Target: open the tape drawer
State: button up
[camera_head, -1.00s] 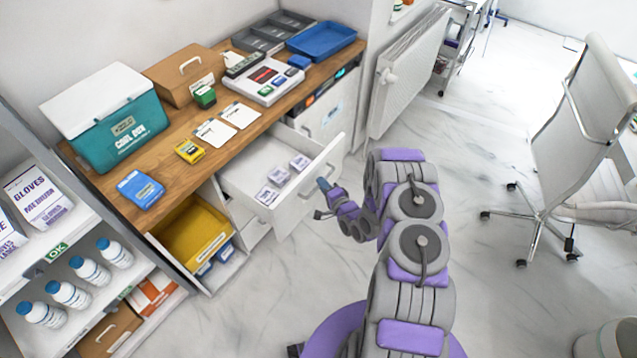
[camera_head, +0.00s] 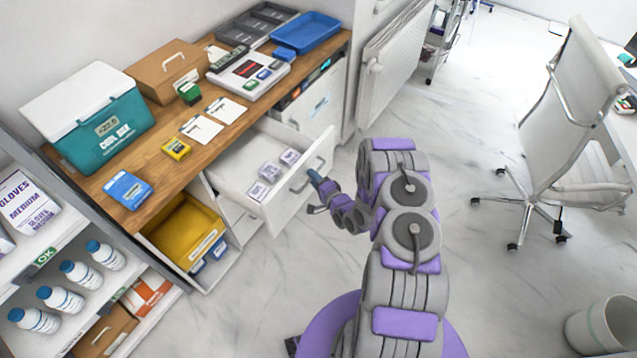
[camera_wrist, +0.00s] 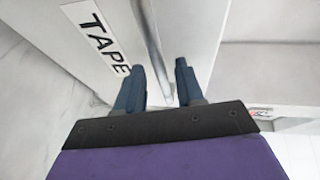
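The tape drawer (camera_head: 250,170) is white and stands pulled well out of the cabinet under the wooden counter. Several small pale boxes (camera_head: 270,171) lie inside it. Its front carries a "TAPE" label (camera_wrist: 95,36) in the wrist view. The bar handle (camera_wrist: 149,45) runs down between my two fingers there. My gripper (camera_head: 316,191) is at the drawer front, by the handle; it also shows in the wrist view (camera_wrist: 158,86). The fingers are spread on either side of the bar, with visible gaps. Exact contact with the bar cannot be told.
A yellow bin (camera_head: 184,228) sits in the compartment left of the drawer. Shelves with bottles (camera_head: 80,275) stand at lower left. A radiator (camera_head: 393,75) is beyond the cabinet, an office chair (camera_head: 565,125) at right. A waste bin (camera_head: 600,325) is at lower right. Floor between is clear.

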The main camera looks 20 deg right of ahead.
jog(key=v, duration=1.7)
jog(key=shift+p, duration=0.35)
jog(key=shift+s+d, duration=0.1)
